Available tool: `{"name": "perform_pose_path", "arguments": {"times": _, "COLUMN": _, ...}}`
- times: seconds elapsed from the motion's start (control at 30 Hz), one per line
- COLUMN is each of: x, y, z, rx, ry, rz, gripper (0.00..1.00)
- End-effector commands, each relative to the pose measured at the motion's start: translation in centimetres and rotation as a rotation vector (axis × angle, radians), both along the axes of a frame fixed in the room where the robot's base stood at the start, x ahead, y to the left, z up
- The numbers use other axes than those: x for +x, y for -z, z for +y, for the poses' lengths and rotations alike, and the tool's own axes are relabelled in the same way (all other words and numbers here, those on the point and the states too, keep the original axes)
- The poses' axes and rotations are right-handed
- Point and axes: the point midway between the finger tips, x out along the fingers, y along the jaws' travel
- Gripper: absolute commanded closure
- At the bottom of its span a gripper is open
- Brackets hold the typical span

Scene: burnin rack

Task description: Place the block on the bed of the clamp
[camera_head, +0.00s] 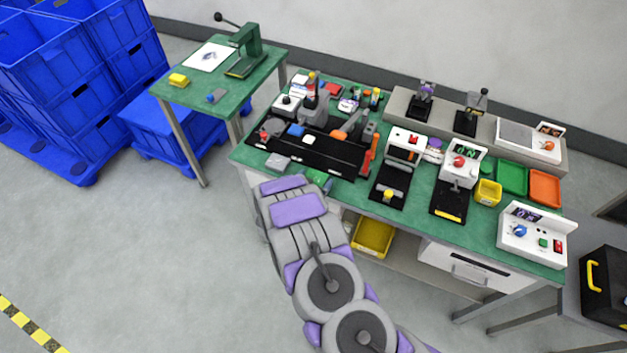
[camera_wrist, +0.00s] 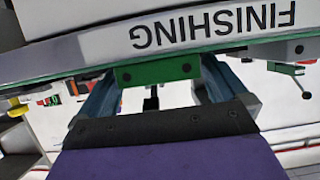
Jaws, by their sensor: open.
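My gripper (camera_wrist: 160,78) is open in the wrist view, its two blue-grey fingers spread apart. A green piece with two dark holes (camera_wrist: 157,71) shows between the fingers; I cannot tell whether it is the block or touches them. In the head view my arm reaches the front left edge of the green-topped bench (camera_head: 470,228), and the fingertips are hidden. Small black fixtures with yellow parts stand on the bench, one near the middle (camera_head: 389,194) and one to its right (camera_head: 450,205). I cannot tell which is the clamp. A blue block-like piece (camera_head: 296,129) lies on the black tray.
The black tray (camera_head: 335,155) is crowded with tools. A yellow bin (camera_head: 488,192), green tray (camera_head: 511,178) and orange tray (camera_head: 545,187) stand at the right. A control box (camera_head: 532,236) sits at the right end. A smaller green table (camera_head: 205,100) and blue crates (camera_head: 75,80) are at left.

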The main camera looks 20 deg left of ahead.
Motion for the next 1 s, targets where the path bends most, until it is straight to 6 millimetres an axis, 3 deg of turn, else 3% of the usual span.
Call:
{"name": "perform_pose_path", "arguments": {"times": 0.27, "x": -0.8, "y": -0.2, "z": 0.2, "rx": 0.000, "ry": -0.002, "rz": 0.002, "gripper": 0.00}}
{"name": "perform_pose_path", "arguments": {"times": 0.8, "x": -11.4, "y": -5.0, "z": 1.1, "rx": -0.001, "ry": -0.005, "rz": 0.002, "gripper": 0.00}}
{"name": "perform_pose_path", "arguments": {"times": 1.0, "x": -14.4, "y": -6.2, "z": 1.3, "rx": 0.001, "ry": -0.003, "rz": 0.003, "gripper": 0.00}}
